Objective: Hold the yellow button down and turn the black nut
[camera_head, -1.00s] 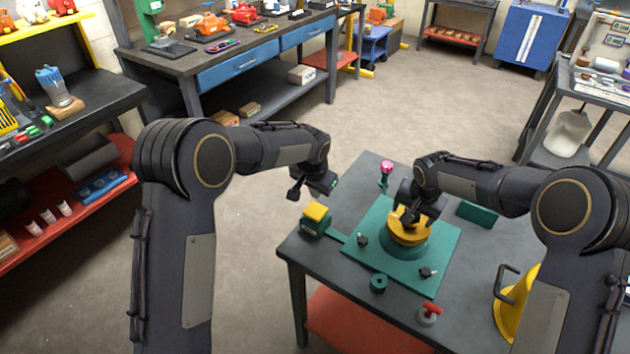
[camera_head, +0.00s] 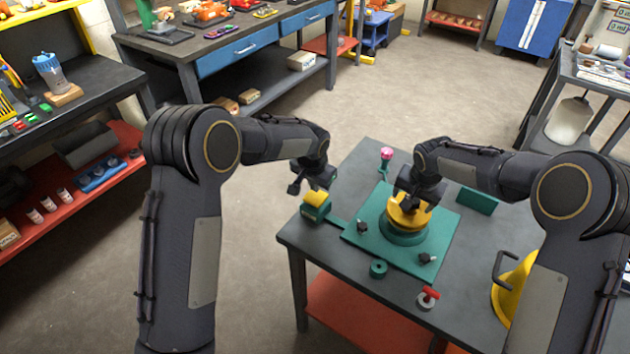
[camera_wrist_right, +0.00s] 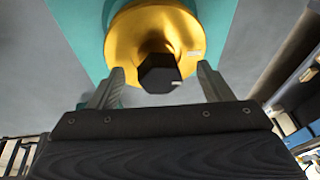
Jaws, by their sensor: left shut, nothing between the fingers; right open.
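The yellow button (camera_head: 316,198) sits on a green block at the left end of the green plate (camera_head: 362,248) on the table. My left gripper (camera_head: 296,188) is shut and empty, close above and left of the button; whether it touches cannot be told. The black nut (camera_wrist_right: 158,73) stands at the middle of the yellow disc (camera_wrist_right: 128,38) in the right wrist view. My right gripper (camera_wrist_right: 160,90) is open, with one finger on each side of the nut and gaps showing. In the head view, my right gripper (camera_head: 408,203) hides the nut above the yellow disc.
A pink-topped post (camera_head: 387,155) stands behind the plate. A green ring (camera_head: 378,269) and a red-handled item (camera_head: 428,297) lie at the front. A yellow funnel-like thing (camera_head: 508,292) stands at right. The table's left front edge (camera_head: 300,249) is clear.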

